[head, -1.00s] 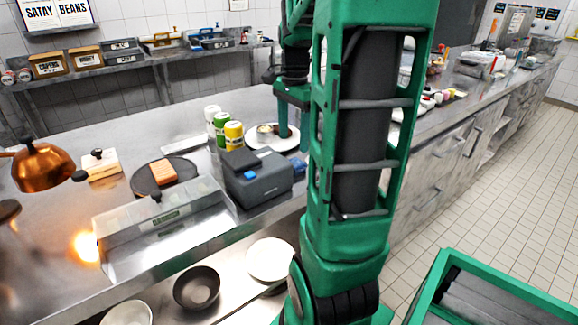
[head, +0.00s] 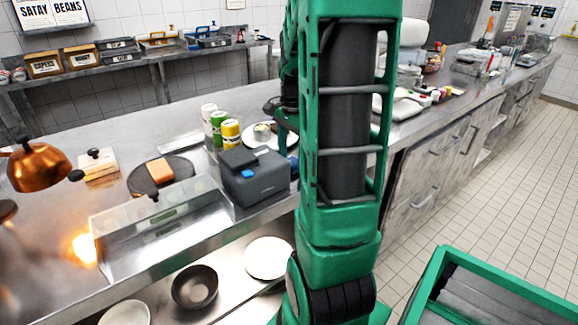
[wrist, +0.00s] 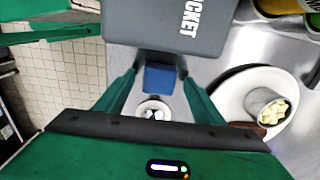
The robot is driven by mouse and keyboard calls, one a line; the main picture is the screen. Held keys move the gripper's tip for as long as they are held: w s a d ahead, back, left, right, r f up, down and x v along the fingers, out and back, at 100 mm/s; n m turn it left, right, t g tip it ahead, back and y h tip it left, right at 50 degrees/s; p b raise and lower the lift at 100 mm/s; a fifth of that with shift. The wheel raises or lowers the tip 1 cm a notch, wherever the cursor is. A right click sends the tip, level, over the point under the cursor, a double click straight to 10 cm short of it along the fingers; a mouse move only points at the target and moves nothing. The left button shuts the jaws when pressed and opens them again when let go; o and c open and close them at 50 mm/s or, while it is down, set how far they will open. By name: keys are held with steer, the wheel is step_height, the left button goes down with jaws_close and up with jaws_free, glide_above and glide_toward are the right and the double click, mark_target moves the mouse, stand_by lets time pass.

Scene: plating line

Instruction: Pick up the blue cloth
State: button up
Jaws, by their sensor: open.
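The blue cloth (wrist: 160,79) looks like a small folded block in the wrist view. It lies on the steel counter right against the near side of a grey docket box (wrist: 170,25). In the head view only a blue sliver of the cloth (head: 294,162) shows, beside the box and partly behind my arm. My gripper (wrist: 158,86) is open and empty, with one green finger on each side of the cloth in the wrist view. I cannot tell how far above the cloth the fingertips are. In the head view my arm hides most of the gripper.
A white plate (wrist: 232,98) with a metal cup of pale pieces (wrist: 268,106) is close on the right in the wrist view. Several bottles (head: 230,134) stand behind the docket box (head: 250,182). The counter edge is near.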

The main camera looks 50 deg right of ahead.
mark_target(293, 160)
steer(key=c, duration=1.1)
steer(key=shift+r, duration=0.1)
step_height(293, 160, up, 10)
steer(key=shift+f, duration=0.1)
steer(key=shift+o, duration=0.4)
steer(key=shift+d, duration=0.1)
